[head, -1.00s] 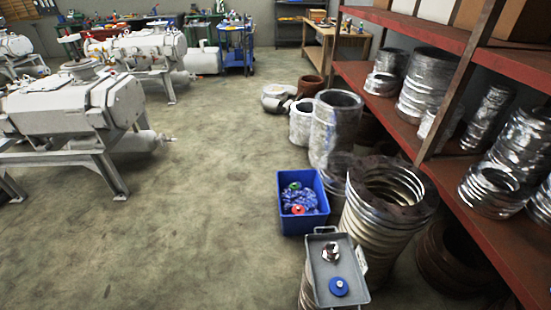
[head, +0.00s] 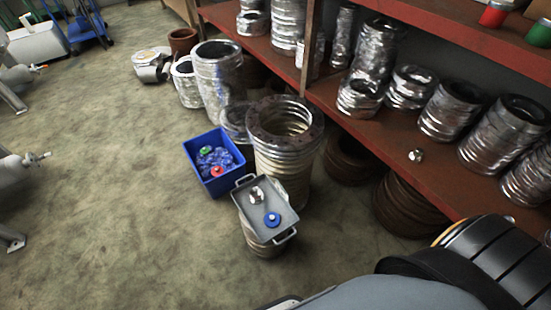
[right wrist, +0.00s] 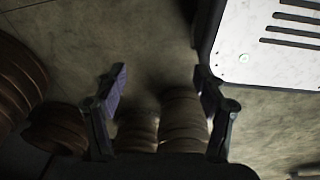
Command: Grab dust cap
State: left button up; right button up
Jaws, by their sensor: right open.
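A blue round cap (head: 272,219), which looks like the dust cap, lies on a grey metal tray (head: 284,215). A shiny metal fitting (head: 257,195) sits near it on the tray. The tray stands on a ribbed pipe stack (head: 262,244). My right gripper (right wrist: 161,82) shows in the right wrist view with its fingers wide apart and nothing between them. Ribbed cylinders stand beyond the fingers, and the cap cannot be made out there. My left gripper is in no view.
A blue bin (head: 203,185) with blue, red and green pieces stands left of the tray. A wide ribbed pipe (head: 283,165) stands just behind the tray. A red shelf (head: 400,154) with silver duct sections runs along the right.

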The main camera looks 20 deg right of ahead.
aim_at(272, 219)
jog(key=z, duration=0.6)
jog(key=i+j+z, duration=0.45)
jog(key=j, duration=0.35)
jog(key=i+j+z, duration=0.1)
jog(key=j+z, duration=0.3)
jog(key=j, duration=0.4)
jog(key=j+z, duration=0.45)
jog(key=j, duration=0.45)
jog(key=j+z, duration=0.45)
jog(key=j, duration=0.5)
jog(key=k+j+z, duration=0.25)
jog(key=j+z, duration=0.15)
jog(key=j, duration=0.45)
